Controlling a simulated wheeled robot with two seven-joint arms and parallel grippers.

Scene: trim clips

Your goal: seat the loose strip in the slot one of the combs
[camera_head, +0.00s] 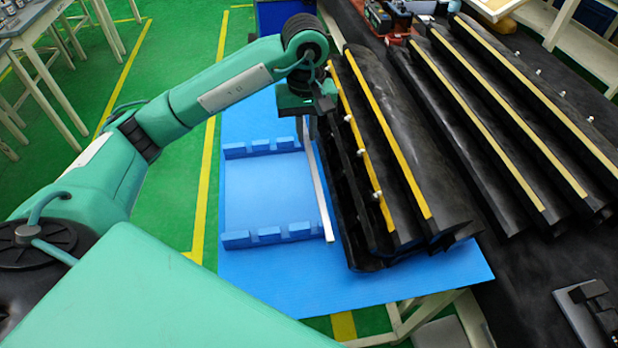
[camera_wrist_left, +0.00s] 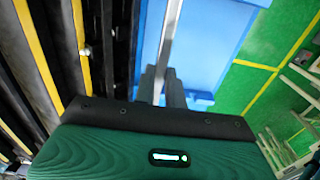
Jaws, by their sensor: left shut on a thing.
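The loose strip (camera_head: 319,190) is a thin, pale metal bar lying lengthwise at the right ends of two blue combs. The far comb (camera_head: 262,149) and the near comb (camera_head: 268,236) are low toothed rails on a blue board. My left gripper (camera_head: 306,118) is shut on the strip near its far end, by the right end of the far comb. The wrist view shows the fingers (camera_wrist_left: 163,88) around the strip (camera_wrist_left: 170,35). The strip's near end is by the near comb's right end; I cannot tell whether it sits in a slot. My right gripper is out of view.
Long black trim panels (camera_head: 400,150) with yellow stripes and white clips stand close to the right of the strip. More black panels (camera_head: 490,120) lie farther right. The blue board (camera_head: 270,280) is bare in front of and between the combs.

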